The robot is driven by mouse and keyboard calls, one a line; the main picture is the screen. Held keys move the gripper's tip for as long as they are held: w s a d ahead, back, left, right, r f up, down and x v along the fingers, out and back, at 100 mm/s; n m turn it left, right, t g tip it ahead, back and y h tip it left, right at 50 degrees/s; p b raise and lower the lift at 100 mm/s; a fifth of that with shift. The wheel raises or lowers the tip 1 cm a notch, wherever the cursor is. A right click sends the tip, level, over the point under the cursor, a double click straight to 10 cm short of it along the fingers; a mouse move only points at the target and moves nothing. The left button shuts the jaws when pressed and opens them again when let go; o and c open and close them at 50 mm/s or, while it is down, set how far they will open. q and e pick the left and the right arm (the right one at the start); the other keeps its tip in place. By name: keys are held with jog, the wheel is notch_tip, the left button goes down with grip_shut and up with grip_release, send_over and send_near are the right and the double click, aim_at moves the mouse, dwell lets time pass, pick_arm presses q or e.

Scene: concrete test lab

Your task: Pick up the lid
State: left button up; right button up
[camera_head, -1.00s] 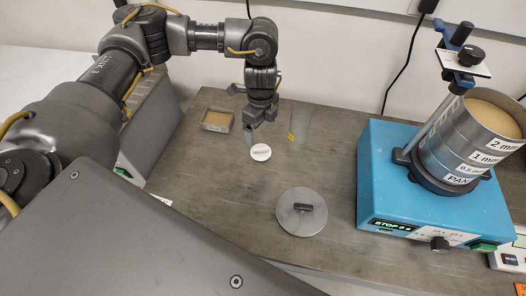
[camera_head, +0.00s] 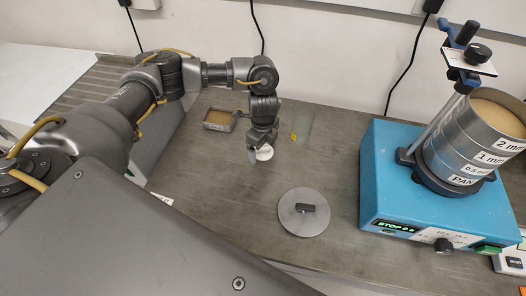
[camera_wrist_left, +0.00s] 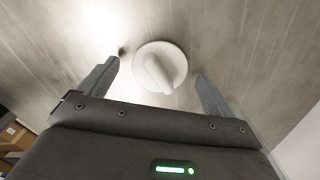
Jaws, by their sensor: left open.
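A large round grey lid (camera_head: 318,218) with a dark bar handle lies flat on the bench, left of the blue shaker. A small white disc (camera_head: 267,154) with a raised ridge lies farther back, partly hidden by my left gripper. My left gripper (camera_head: 259,153) points down at the white disc, open and empty. In the left wrist view, the white disc (camera_wrist_left: 177,58) appears between and just beyond the two spread fingers of my left gripper (camera_wrist_left: 156,72). The grey lid is not seen in that view. My right gripper is not in view.
A blue shaker (camera_head: 376,190) with a stack of metal sieves (camera_head: 455,150) stands at the right. A small tray of tan grains (camera_head: 207,126) and a clear upright piece with a yellow label (camera_head: 304,128) are near the gripper. The bench around the grey lid is clear.

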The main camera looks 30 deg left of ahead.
pick_arm(q)
jog(key=shift+f, duration=0.4)
jog(key=c, duration=1.1)
jog(key=shift+o, duration=0.2)
